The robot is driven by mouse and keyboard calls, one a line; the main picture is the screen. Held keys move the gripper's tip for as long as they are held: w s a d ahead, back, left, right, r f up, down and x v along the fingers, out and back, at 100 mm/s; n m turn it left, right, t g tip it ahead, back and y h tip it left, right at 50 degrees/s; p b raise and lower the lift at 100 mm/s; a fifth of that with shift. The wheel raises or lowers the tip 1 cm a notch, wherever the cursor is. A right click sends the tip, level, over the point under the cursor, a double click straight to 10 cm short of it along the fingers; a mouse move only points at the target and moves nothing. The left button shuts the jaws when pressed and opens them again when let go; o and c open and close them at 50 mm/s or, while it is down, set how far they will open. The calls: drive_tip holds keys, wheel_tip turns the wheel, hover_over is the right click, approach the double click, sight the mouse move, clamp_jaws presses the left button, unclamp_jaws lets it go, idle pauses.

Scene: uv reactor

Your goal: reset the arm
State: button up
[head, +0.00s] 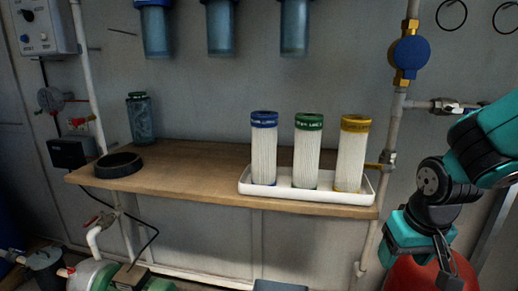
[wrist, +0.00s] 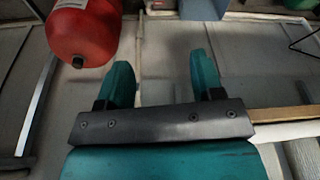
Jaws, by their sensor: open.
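My gripper (head: 444,258) hangs at the lower right in the head view, beside the right end of the shelf and in front of a red tank (head: 420,276). My teal arm comes in from the right edge and bends downward. In the wrist view the two teal fingers of my gripper (wrist: 160,85) stand apart with nothing between them. The red tank shows at the upper left there (wrist: 84,30), apart from the fingers.
The wooden shelf (head: 180,183) bears a white tray (head: 300,194) with blue-, green- and yellow-topped filter cartridges (head: 307,152), a clear canister (head: 141,120) and a black ring (head: 118,165). A pipe with a blue valve (head: 411,52) rises near my arm.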

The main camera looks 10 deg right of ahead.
drive_tip(key=s+a+r+n+g+y, duration=0.1)
drive_tip(key=s+a+r+n+y, duration=0.1)
drive_tip(key=s+a+r+n, duration=0.35)
drive_tip(key=s+a+r+n+g+y, duration=0.25)
drive_tip(key=s+a, duration=0.45)
drive_tip(key=a, duration=0.4)
wheel_tip(320, 180, up, 25)
drive_tip(key=p, duration=2.4)
drive_tip(key=shift+d+t+p, duration=0.2)
drive_tip(key=shift+t+p, duration=0.2)
drive_tip(key=shift+t, duration=0.05)
drive_tip(key=shift+f, duration=0.1)
